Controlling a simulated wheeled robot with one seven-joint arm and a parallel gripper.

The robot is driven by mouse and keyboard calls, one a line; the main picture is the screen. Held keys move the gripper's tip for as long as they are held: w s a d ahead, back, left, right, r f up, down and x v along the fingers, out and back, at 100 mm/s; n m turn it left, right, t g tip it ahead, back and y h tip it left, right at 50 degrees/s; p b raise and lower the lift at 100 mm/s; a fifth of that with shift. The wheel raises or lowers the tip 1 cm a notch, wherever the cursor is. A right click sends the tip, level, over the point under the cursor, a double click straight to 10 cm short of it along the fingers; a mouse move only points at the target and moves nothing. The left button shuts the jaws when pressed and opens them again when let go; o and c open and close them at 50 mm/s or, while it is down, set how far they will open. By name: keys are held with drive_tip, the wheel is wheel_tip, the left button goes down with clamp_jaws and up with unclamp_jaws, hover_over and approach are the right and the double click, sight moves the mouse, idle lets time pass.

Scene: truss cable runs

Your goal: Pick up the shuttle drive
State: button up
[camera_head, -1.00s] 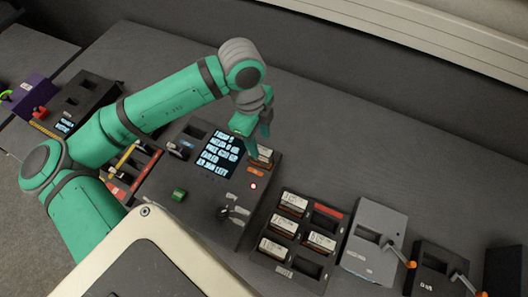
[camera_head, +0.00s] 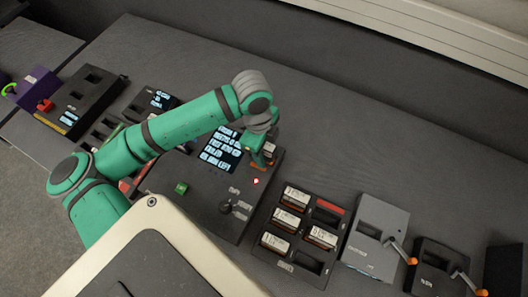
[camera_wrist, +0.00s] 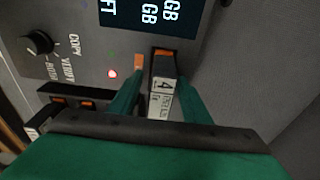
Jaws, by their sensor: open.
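A dark drive (camera_wrist: 162,66) with an orange end and a white label marked 4 stands at the console's edge in the wrist view; it appears to be the shuttle drive. Its label shows small in the head view (camera_head: 270,147), partly hidden by my fingers. My gripper (camera_wrist: 160,92) is open, with one green finger on each side of the drive. A narrow gap seems to show beside it; contact cannot be told. In the head view my gripper (camera_head: 262,160) is low over the right edge of the dark console (camera_head: 208,207).
The console has a lit text screen (camera_head: 220,147), a red light (camera_head: 256,181), a knob (camera_head: 225,207) and a green button (camera_head: 181,188). A black tray (camera_head: 311,263) with several labelled drives stands to its right. Beyond it is a grey crank box (camera_head: 378,215). The bench behind is clear.

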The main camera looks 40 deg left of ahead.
clamp_jaws()
drive_tip(key=shift+r, duration=0.1)
